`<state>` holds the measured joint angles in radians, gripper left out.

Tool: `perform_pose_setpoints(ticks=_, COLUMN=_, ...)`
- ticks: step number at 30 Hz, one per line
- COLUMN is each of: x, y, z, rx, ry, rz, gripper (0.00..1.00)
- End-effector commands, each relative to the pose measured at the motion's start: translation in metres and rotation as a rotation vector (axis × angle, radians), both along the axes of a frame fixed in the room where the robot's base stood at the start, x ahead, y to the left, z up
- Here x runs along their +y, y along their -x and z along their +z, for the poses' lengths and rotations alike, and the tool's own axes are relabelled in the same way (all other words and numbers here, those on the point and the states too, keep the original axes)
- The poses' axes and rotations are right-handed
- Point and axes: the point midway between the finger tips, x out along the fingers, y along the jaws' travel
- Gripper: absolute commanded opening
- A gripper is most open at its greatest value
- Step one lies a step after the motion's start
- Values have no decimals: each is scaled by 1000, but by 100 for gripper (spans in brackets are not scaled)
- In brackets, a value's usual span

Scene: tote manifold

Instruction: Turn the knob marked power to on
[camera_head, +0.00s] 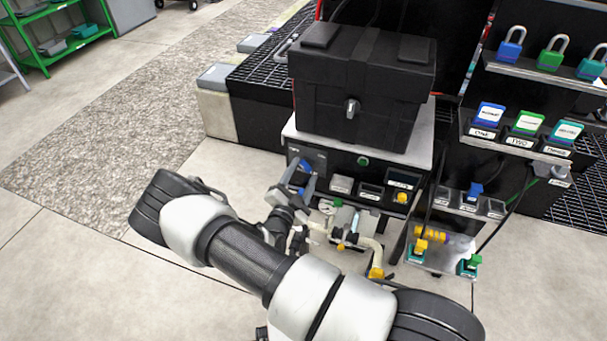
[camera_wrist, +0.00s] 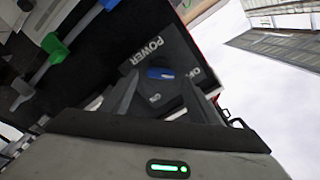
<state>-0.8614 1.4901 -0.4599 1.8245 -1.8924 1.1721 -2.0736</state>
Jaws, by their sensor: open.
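The power knob is a blue handle (camera_wrist: 160,73) on a dark panel. The white word POWER is printed beside it in the wrist view, with OFF to its right and ON below it. Which mark the handle points to is hard to tell. In the head view the blue knob (camera_head: 306,166) sits at the left end of the black box's front panel. My gripper (camera_head: 297,177) is at this knob with its fingers apart. In the wrist view my gripper (camera_wrist: 161,82) has one finger on each side of the handle; whether they touch it cannot be told.
A black case (camera_head: 350,85) with a latch stands on top of the panel unit. Right of the knob are small labelled displays and a green button (camera_head: 363,161). Pipes with yellow valve handles (camera_head: 376,272) lie below. A rack of padlocks (camera_head: 510,47) stands at the right.

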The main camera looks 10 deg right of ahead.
Motion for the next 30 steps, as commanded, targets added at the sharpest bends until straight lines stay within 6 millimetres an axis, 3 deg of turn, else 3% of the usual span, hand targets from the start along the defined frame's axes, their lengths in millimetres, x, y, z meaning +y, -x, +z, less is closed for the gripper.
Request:
perform_pose_setpoints(ticks=12, x=-5, y=-9, z=0, rx=1, ry=0, rz=-1, gripper=55)
perform_pose_setpoints(ticks=20, x=-5, y=-8, z=0, rx=1, ry=0, rz=-1, gripper=14)
perform_pose_setpoints(ticks=30, x=-5, y=-8, z=0, rx=-24, ry=-44, rz=-1, gripper=14)
